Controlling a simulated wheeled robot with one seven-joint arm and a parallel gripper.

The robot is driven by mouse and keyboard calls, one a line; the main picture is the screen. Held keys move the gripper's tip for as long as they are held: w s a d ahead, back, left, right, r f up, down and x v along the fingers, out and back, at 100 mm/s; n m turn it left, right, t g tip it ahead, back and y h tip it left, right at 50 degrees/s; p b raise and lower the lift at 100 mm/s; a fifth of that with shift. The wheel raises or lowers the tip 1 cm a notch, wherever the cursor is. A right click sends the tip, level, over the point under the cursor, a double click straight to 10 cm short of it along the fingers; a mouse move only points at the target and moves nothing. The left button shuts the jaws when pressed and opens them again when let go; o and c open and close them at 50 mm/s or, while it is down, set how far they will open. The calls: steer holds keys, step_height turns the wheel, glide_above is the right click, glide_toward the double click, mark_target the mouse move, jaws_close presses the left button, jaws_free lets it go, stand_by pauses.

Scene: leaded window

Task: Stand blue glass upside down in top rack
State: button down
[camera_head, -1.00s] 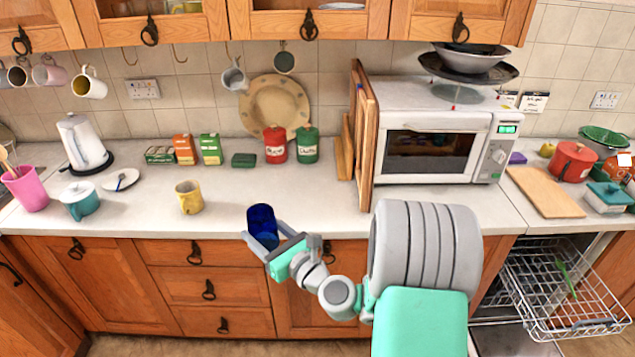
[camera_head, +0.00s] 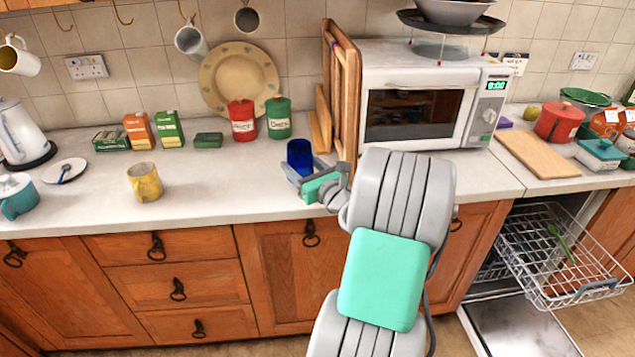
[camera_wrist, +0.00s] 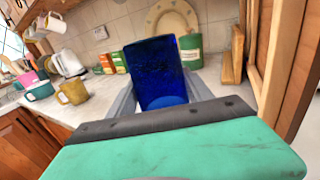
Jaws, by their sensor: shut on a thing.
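The blue glass (camera_head: 299,156) is dark, see-through blue. My gripper (camera_head: 303,172) is shut on it, with a finger on either side, and holds it over the worktop in front of the red and green canisters. In the wrist view the blue glass (camera_wrist: 157,72) stands up between the fingers, slightly tilted; I cannot tell for certain which end is its mouth. The top rack (camera_head: 560,250) is a white wire basket pulled out of the open dishwasher at the right. A green utensil (camera_head: 560,238) lies in it, and much of the rack looks empty.
The microwave (camera_head: 420,100) and upright wooden boards (camera_head: 341,95) stand right of the glass. A yellow mug (camera_head: 145,182) is on the worktop (camera_head: 225,190) to the left. The open dishwasher door (camera_head: 525,325) lies low beneath the rack. A chopping board (camera_head: 538,160) lies above the dishwasher.

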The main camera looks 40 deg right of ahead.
steer(key=shift+m+h, duration=0.4)
steer(key=shift+h, duration=0.2)
steer(key=d+f+b, duration=0.1)
steer(key=f+b, duration=0.1)
steer(key=s+d+f+b, duration=0.1)
steer(key=d+f+b, duration=0.1)
steer(key=b, duration=0.1)
steer(key=d+f+b, duration=0.1)
steer(key=f+b, duration=0.1)
steer(key=b, duration=0.1)
steer(key=shift+s+d+f, duration=0.2)
steer(key=shift+s+f, duration=0.05)
steer(key=shift+f, duration=0.15)
steer(key=shift+f, duration=0.45)
steer(key=shift+c, duration=1.8)
jaws_free()
